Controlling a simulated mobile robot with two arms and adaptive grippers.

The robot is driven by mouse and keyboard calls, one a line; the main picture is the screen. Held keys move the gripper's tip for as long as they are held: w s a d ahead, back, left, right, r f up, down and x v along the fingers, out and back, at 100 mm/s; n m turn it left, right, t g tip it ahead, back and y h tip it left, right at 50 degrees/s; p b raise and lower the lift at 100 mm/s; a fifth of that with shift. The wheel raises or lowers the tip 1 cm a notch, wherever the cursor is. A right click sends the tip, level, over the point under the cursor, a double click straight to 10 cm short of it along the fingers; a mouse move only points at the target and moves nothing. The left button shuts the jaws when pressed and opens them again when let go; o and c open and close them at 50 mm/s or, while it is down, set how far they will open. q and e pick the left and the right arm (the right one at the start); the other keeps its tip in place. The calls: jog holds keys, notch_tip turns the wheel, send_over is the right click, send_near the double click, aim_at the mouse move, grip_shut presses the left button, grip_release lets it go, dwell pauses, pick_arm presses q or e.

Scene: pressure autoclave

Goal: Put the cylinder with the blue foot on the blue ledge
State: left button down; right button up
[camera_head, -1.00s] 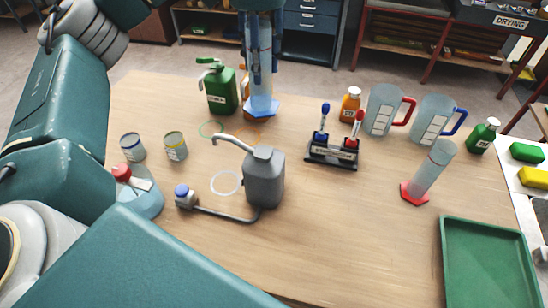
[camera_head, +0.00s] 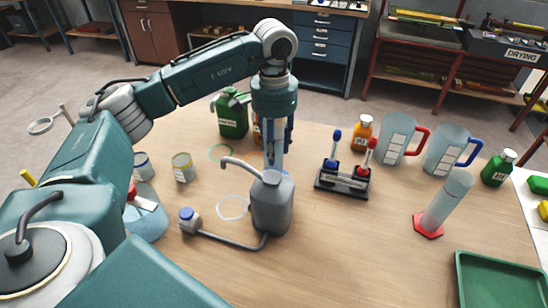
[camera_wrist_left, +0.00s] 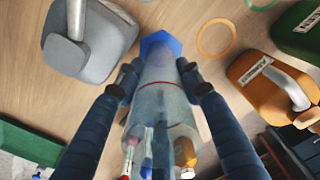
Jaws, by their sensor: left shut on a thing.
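My left gripper (camera_head: 274,135) reaches down from above over the middle of the table. It is shut on the clear cylinder with the blue foot (camera_wrist_left: 160,45). In the left wrist view the gripper (camera_wrist_left: 160,78) has a finger on each side of the cylinder, and the blue hexagonal foot points away from the wrist. In the head view the cylinder's lower part is mostly hidden behind a grey can (camera_head: 272,208). I cannot tell whether the foot touches the table. I cannot make out a blue ledge. My right gripper is not in view.
The grey can, with its spout, also shows in the left wrist view (camera_wrist_left: 85,45). A green bottle (camera_head: 232,117) stands behind. A pen stand (camera_head: 343,183), two jugs (camera_head: 397,140) and a red-footed cylinder (camera_head: 446,203) are right. A green tray (camera_head: 500,280) lies front right.

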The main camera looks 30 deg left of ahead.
pick_arm(q)
jog(key=shift+f+p, duration=0.45)
jog(key=shift+f, duration=1.95)
jog(key=shift+f, duration=0.15)
jog(key=c, duration=1.4)
grip_release()
